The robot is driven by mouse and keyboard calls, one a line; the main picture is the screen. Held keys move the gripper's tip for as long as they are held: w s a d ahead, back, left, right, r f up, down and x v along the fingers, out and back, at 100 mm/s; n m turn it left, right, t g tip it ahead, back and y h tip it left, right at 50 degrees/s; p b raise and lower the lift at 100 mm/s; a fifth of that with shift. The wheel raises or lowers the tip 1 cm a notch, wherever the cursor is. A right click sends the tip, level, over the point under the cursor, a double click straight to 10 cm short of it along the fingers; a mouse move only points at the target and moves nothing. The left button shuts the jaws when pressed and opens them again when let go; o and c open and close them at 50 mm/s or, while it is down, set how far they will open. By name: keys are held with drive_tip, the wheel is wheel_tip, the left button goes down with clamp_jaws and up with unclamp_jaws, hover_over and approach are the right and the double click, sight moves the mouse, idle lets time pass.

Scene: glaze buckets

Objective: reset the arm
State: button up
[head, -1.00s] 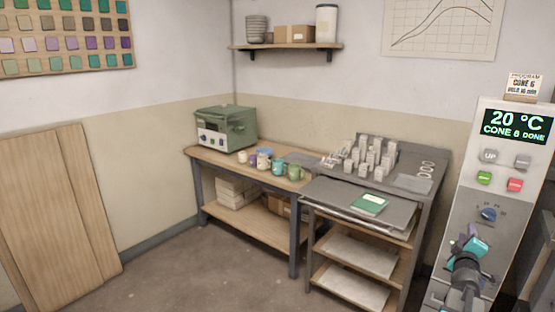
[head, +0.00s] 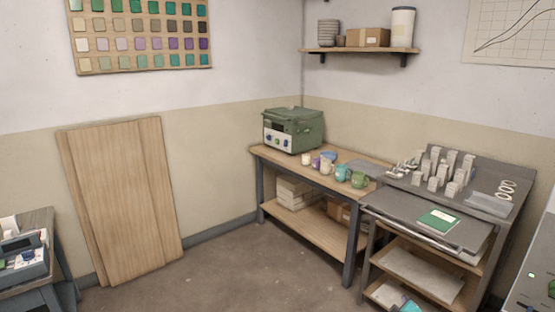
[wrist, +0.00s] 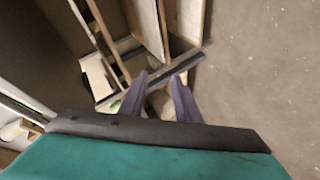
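My gripper (wrist: 159,76) shows in the wrist view as two purple fingers that stand apart, with no object seen held between them. It hangs over the floor near a wooden rack or shelf frame. In the head view only a small teal part of my arm (head: 408,306) shows at the bottom edge, in front of the cart's lowest shelf. The fingers are out of the head view.
A shelved cart (head: 408,212) with grey blocks and a green book (head: 438,220) stands at right. A wooden bench (head: 318,165) holds mugs and a green box-shaped machine (head: 293,130). Boards (head: 125,200) lean on the left wall. The middle floor (head: 225,275) is clear.

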drive_tip(key=s+a+f+m+g+y, duration=0.1)
drive_tip(key=s+a+f+g+y, duration=0.15)
drive_tip(key=s+a+f, duration=0.65)
drive_tip(key=s+a+f+g+y, duration=0.1)
drive_tip(key=s+a+f+g, duration=0.35)
drive_tip(key=a+f, duration=0.8)
drive_tip(key=s+a+f+m+g, duration=0.1)
drive_tip(key=s+a+f+g, duration=0.2)
drive_tip(key=s, duration=0.4)
drive_tip(key=s+a+f+m+g, duration=0.1)
drive_tip(key=s+a+f, duration=0.25)
drive_tip(key=s, duration=0.45)
drive_tip(key=s+a+r+m+g+y, duration=0.1)
drive_tip(key=s+a+g, duration=0.1)
drive_tip(key=s, duration=0.4)
drive_tip(key=s+a+r+m+g+y, duration=0.1)
drive_tip(key=s+a+m+g, duration=0.1)
drive_tip(key=s, duration=0.5)
drive_tip(key=shift+a+r+g, duration=0.15)
drive_tip(key=shift+r+g, duration=0.15)
drive_tip(key=shift+g, duration=0.6)
